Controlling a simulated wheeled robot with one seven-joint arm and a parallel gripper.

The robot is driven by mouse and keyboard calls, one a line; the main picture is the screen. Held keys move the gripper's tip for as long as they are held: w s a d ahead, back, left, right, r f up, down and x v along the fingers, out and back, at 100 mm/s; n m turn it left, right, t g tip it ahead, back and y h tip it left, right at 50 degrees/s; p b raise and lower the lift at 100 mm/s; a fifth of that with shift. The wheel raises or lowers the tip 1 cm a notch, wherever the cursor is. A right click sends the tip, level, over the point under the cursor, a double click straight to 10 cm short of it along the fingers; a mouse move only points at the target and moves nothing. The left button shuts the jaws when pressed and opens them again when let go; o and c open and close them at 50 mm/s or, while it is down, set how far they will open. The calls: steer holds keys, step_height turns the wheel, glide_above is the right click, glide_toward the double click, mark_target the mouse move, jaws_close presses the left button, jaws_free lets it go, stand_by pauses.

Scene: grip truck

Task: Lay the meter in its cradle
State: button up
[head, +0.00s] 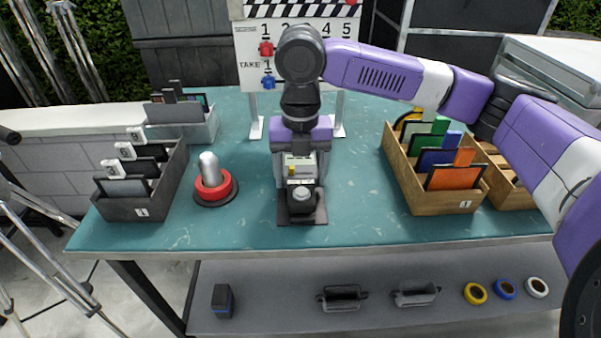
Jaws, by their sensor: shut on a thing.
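The meter (300,168), a small pale device with a yellow mark on it, is in the middle of the table. My gripper (300,158) points down from above and is shut on it. A grey round knob or dome (301,196) shows just in front of the pale body; I cannot tell if it is part of the meter. Beneath is a dark base (303,218), which looks like the cradle, flat on the table. The meter is over or in this base; I cannot tell whether it touches it. My wrist and fingers hide the back of both.
A silver cylinder in a red ring (213,188) stands to the left on the teal table (350,210). A dark numbered box (140,208) is at far left, a wooden box of coloured cards (455,203) at right. A clapper-style board (240,70) stands behind. The table's front middle is clear.

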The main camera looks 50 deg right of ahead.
mark_target(302, 177)
steer(key=shift+f, duration=0.6)
steer(key=o, duration=1.8)
steer(key=shift+r+p, duration=0.35)
steer(key=shift+r, duration=3.6)
steer(key=shift+s, duration=0.15)
